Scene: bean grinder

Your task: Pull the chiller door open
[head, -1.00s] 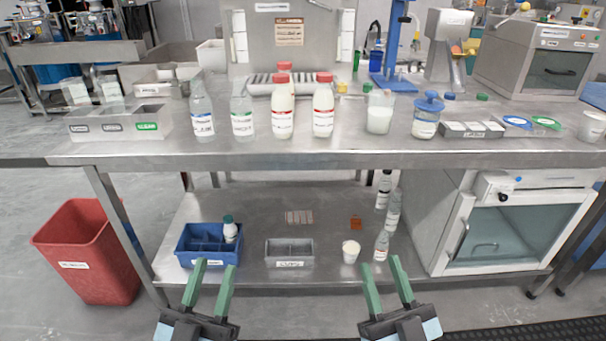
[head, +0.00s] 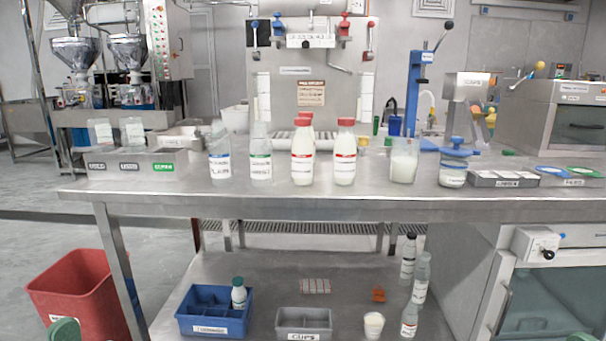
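The chiller appears to be the pale cabinet (head: 470,262) under the counter at the lower right. Its glass door (head: 560,300) looks shut, with a bar handle (head: 503,312) along its left edge. A control panel with a dark knob sits above the door. The lower part of the door is cut off by the picture edge. A green fingertip of my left gripper (head: 64,331) shows at the bottom left, in front of the red bin. A green fingertip of my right gripper (head: 581,338) shows at the bottom right, in front of the door. Whether each is open is hidden.
The steel counter (head: 330,198) holds several bottles, a glass, a lidded jar and label trays. The lower shelf (head: 262,270) holds a blue caddy (head: 214,312), a grey cups tray (head: 303,322), a small cup and clear bottles left of the chiller. A red bin (head: 82,290) stands left.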

